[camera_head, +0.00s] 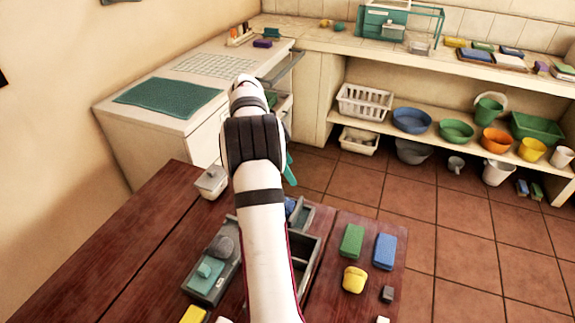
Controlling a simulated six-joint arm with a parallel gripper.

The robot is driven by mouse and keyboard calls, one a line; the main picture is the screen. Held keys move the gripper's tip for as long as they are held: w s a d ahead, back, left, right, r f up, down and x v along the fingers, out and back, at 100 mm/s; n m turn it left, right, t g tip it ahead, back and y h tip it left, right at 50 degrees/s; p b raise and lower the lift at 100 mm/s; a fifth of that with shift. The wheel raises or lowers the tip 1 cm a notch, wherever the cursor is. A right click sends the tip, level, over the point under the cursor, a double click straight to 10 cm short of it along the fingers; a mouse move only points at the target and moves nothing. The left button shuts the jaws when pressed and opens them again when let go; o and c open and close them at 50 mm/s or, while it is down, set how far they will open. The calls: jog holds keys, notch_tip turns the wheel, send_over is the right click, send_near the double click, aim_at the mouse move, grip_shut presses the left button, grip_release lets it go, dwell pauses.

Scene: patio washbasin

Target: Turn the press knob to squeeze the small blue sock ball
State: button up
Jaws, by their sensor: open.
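A small blue rounded thing (290,205), likely the blue sock ball, shows just right of my arm at a grey-blue holder (304,217); my arm covers part of it. Left of my arm, a grey box-like device (211,289) on the wooden table carries a dark grey rounded piece (221,247) and a teal block (206,274). I cannot tell which part is the press knob; it may be hidden. My arm reaches up across the middle of the view, and its end with the gripper is not clearly visible.
A grey open tray (312,262) lies partly behind my arm. Green (352,241) and blue (385,251) blocks and a yellow piece (354,280) lie at right. Bare table (120,250) is at left.

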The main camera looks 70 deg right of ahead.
jog(key=shift+w+a+n, duration=0.1)
jog(key=shift+w+n, duration=0.05)
jog(key=shift+n, duration=0.15)
jog(key=shift+c, duration=1.2)
jog(key=w+n+t, duration=0.1)
jog(key=n, duration=0.1)
jog(key=w+a+n+t, duration=0.1)
jog(key=n, duration=0.2)
jog(key=a+r+n, duration=0.1)
jog(key=n, duration=0.1)
jog(key=shift+w+a+n+t, duration=0.1)
jog(key=shift+w+n+t, duration=0.3)
jog(key=c, duration=0.3)
jog(key=w+a+r+n+t+h, duration=0.1)
jog(key=w+a+r+n+t, duration=0.2)
jog(key=n, duration=0.9)
jog(key=shift+c, duration=0.2)
jog(key=shift+t, duration=0.5)
jog(key=x, duration=1.6)
jog(key=shift+w+d, duration=0.15)
jog(key=shift+w, duration=0.15)
grip_shut()
